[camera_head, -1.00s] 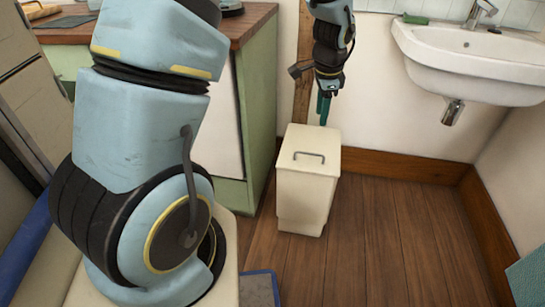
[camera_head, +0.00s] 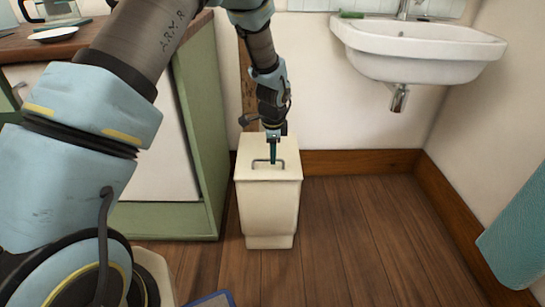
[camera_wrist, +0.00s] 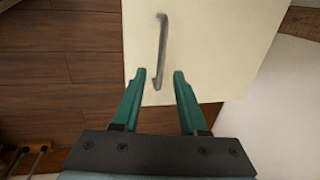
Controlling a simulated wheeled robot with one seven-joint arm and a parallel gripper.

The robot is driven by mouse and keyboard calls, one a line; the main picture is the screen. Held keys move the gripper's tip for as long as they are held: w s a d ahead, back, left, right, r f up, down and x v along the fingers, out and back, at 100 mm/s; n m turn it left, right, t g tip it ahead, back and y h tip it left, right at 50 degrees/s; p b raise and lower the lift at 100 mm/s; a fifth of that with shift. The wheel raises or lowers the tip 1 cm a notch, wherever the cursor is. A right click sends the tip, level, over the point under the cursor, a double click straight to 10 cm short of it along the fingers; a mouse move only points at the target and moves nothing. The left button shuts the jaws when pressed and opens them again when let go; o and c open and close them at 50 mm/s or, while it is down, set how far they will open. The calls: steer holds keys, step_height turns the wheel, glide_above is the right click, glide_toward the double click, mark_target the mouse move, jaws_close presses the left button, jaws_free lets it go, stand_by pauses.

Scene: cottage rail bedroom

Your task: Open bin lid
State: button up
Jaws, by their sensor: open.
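The cream bin (camera_head: 268,212) stands upright on the wooden floor in the head view, with its lid (camera_head: 284,174) shut. A grey bar handle (camera_head: 259,161) is on top of the lid. In the wrist view the lid (camera_wrist: 215,50) fills the upper middle, and the handle (camera_wrist: 162,45) runs up and down the picture. My gripper (camera_head: 273,160) is above the lid at the handle. In the wrist view my gripper (camera_wrist: 160,74) is open, its green fingertips on either side of the handle's near end. I cannot tell its exact height above the lid.
A green cabinet (camera_head: 203,125) with a wooden top stands left of the bin. A white sink (camera_head: 415,50) hangs on the wall to the right. A wooden baseboard (camera_head: 350,162) runs behind the bin. The floor (camera_head: 350,235) right of the bin is clear.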

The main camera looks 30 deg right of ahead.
steer(key=shift+w+d+f, duration=0.1)
steer(key=shift+f, duration=0.55)
jaws_close()
stand_by(1.0)
